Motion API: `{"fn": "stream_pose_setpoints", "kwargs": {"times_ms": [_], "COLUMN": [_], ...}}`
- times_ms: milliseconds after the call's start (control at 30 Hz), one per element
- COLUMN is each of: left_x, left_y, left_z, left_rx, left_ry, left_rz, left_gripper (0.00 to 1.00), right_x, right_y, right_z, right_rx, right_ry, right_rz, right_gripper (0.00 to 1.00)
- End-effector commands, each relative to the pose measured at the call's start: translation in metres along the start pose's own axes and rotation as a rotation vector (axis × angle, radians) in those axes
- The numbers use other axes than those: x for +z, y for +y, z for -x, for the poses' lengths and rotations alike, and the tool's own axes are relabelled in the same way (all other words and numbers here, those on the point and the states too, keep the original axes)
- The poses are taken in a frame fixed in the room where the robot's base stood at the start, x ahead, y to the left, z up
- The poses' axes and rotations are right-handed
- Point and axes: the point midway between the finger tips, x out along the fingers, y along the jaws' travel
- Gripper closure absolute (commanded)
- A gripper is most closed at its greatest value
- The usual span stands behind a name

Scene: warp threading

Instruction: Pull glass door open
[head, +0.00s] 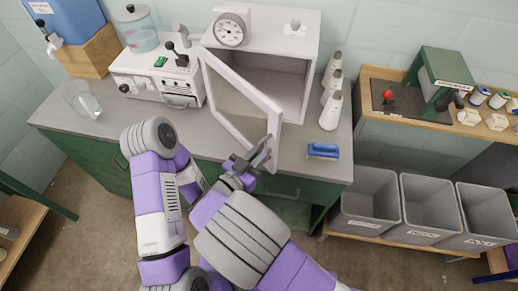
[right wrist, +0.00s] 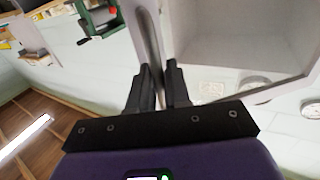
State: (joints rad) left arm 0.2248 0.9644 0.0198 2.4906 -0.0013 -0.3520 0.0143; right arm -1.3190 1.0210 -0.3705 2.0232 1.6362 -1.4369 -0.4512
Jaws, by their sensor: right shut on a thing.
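The glass door (head: 228,78) is a white-framed pane hinged at the left of a white cabinet (head: 302,20). It stands partly open, swung out over the counter, and the cabinet's empty inside shows. My right gripper (head: 262,155) is at the door's free right edge, shut on the door handle. In the right wrist view, the fingers (right wrist: 158,88) close around the grey bar of the handle (right wrist: 150,40), beside the door frame. My left arm is in the middle of the head view, but its gripper cannot be made out.
White bottles (head: 331,105) stand beside the cabinet. A white machine (head: 160,75) and a glass jar (head: 82,98) are to the left. Grey bins (head: 365,190) stand at right.

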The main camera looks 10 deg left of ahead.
Motion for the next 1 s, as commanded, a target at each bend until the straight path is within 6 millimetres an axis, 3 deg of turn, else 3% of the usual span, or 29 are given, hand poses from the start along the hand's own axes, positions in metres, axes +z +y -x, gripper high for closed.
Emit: {"fn": "stream_pose_setpoints", "kwargs": {"times_ms": [267,300,400,767,1000], "left_x": [0.000,0.000,0.000,0.000,0.001], "left_y": [0.000,0.000,0.000,0.001,0.005], "left_z": [0.000,0.000,0.000,0.002,0.015], "left_rx": [0.000,0.000,0.000,0.000,0.000], "left_ry": [0.000,0.000,0.000,0.000,0.000], "left_rz": [0.000,0.000,0.000,0.000,0.000], "left_gripper": [0.57,0.57,0.57,0.57,0.57], "right_x": [-0.001,-0.001,-0.001,-0.008,-0.052], "right_y": [-0.001,-0.001,-0.001,-0.001,-0.001], "right_z": [0.001,0.001,0.001,0.001,0.001], "right_rx": [-0.003,-0.003,-0.003,-0.003,-0.003], "right_ry": [0.002,0.002,0.002,0.001,0.000], "right_rz": [-0.001,-0.001,-0.001,-0.003,-0.007], "right_gripper": [1.00,0.81,0.69,0.69,0.69]}}
